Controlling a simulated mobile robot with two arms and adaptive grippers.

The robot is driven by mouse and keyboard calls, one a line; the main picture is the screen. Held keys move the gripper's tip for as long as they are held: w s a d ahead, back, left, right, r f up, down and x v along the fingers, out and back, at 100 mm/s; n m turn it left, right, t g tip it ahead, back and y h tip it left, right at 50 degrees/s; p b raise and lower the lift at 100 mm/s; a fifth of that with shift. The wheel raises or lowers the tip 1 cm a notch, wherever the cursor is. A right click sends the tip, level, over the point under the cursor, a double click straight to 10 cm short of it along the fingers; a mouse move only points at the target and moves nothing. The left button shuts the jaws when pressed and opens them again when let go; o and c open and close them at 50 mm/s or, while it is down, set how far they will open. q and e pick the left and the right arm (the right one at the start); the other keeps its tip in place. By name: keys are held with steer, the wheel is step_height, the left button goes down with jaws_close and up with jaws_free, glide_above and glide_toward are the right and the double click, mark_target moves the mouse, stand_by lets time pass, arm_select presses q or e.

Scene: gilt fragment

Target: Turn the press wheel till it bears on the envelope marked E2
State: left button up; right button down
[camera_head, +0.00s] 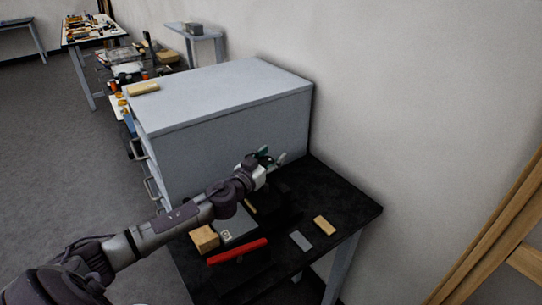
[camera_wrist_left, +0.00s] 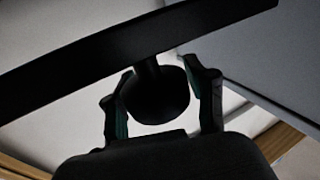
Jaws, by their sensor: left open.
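My left gripper (camera_head: 271,158) is over the back of the black table, beside the grey cabinet. In the left wrist view its two fingers stand apart on either side of a dark rounded knob (camera_wrist_left: 158,98). The knob joins a long black bar (camera_wrist_left: 95,48); they look like part of the press wheel, but I cannot be sure. I cannot tell whether the fingers touch the knob. In the head view the dark press (camera_head: 287,205) blends into the black table, partly behind my gripper. A small pale label (camera_head: 227,236) lies at its left; its marking is unreadable. My right gripper is out of view.
The black table (camera_head: 350,205) also holds a wooden block (camera_head: 205,239), a red bar (camera_head: 237,252), a grey flat piece (camera_head: 301,240) and a tan piece (camera_head: 325,225). The grey cabinet (camera_head: 225,95) stands close behind my arm, and the wall is at the right.

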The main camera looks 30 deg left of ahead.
arm_select(q)
steer(key=c, duration=0.8)
steer(key=shift+w+f, duration=0.1)
steer(key=shift+w, duration=0.05)
steer(key=shift+c, duration=0.8)
steer(key=shift+d, duration=0.1)
steer(key=shift+f, duration=0.15)
